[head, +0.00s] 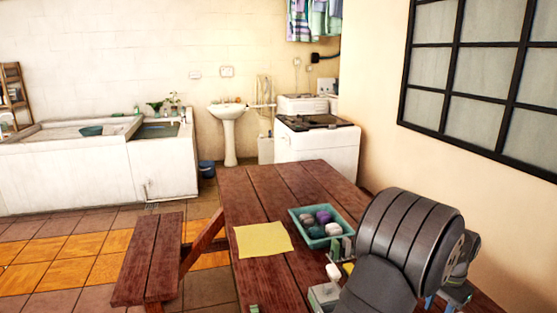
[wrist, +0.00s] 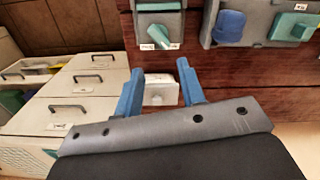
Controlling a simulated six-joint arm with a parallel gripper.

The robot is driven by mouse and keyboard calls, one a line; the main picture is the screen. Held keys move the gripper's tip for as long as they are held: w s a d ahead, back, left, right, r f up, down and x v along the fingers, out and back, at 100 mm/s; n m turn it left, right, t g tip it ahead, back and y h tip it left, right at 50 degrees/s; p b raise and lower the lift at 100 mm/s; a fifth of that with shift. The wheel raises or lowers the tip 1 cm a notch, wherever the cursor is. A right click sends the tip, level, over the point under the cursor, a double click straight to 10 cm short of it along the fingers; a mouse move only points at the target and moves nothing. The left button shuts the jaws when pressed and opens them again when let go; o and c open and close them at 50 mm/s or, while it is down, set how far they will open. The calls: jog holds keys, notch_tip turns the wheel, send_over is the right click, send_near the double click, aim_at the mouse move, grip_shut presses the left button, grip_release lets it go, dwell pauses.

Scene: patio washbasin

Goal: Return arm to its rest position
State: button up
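My gripper shows in the wrist view (wrist: 160,66) with its two blue fingers spread apart. A small white block with a knob (wrist: 160,92) shows in the gap between them, and it looks to be beyond the fingers rather than held. In the head view my arm is folded at the lower right, over the right side of the wooden table (head: 262,192). Part of a blue finger (head: 429,301) shows there below my arm. The rest of my gripper is largely hidden or cut off by the frame.
On the table lie a yellow sheet (head: 262,239) and a teal tray (head: 299,226) with several balls. A bench (head: 150,255) stands left. The wrist view shows grey holders (wrist: 262,25) with blue and teal items, and white drawers (wrist: 85,90). A wall with a window (head: 480,80) rises right.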

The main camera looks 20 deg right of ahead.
notch_tip(320, 180, down, 9)
jog(key=m, duration=0.3)
jog(key=shift+a, duration=0.15)
jog(key=shift+s+a+f+m, duration=0.2)
jog(key=shift+f+m, duration=0.1)
jog(key=shift+f, duration=0.3)
jog(key=shift+w+d+f, duration=0.15)
jog(key=shift+d+f, duration=0.05)
jog(key=shift+a+r, duration=0.1)
jog(key=shift+r, duration=0.5)
notch_tip(320, 180, up, 16)
jog(key=n, duration=0.6)
jog(key=shift+a+f, duration=0.1)
jog(key=shift+f, duration=2.3)
jog(key=shift+r, duration=0.1)
